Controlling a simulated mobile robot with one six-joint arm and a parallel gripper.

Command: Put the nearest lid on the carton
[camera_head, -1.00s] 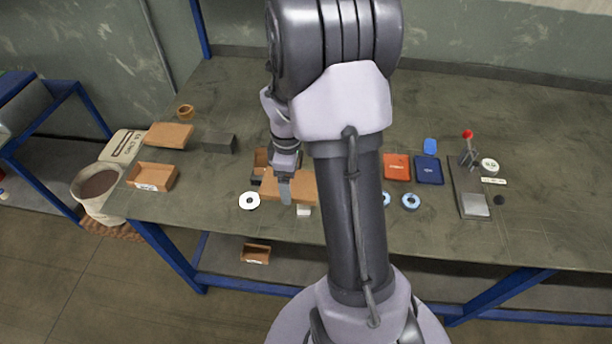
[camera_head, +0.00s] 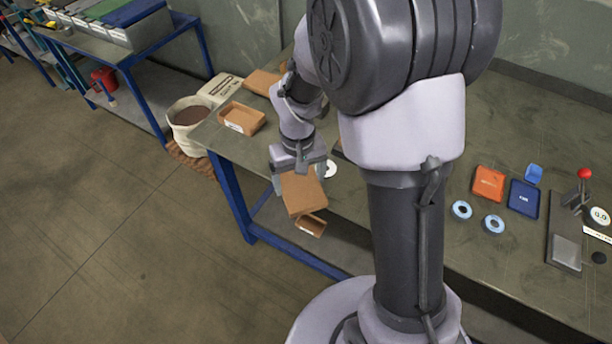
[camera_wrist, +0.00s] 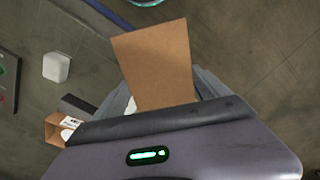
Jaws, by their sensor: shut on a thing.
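My gripper (camera_head: 299,176) is shut on a flat brown cardboard lid (camera_head: 302,196). In the head view the lid hangs tilted below the fingers, by the table's front edge. In the wrist view the lid (camera_wrist: 158,62) stands out beyond the fingers, over the floor. An open brown carton (camera_head: 234,126) with a white label sits on the table's left end, apart from my gripper. Another open carton (camera_wrist: 56,128) with something white in it shows at the lower left of the wrist view. A second flat brown piece (camera_head: 262,82), perhaps a lid, lies farther back, partly hidden by my arm.
A small open box (camera_head: 311,226) is low down, below the table edge. A white disc (camera_head: 330,169) lies beside my gripper. Orange (camera_head: 489,183) and blue (camera_head: 523,198) trays are at the right.

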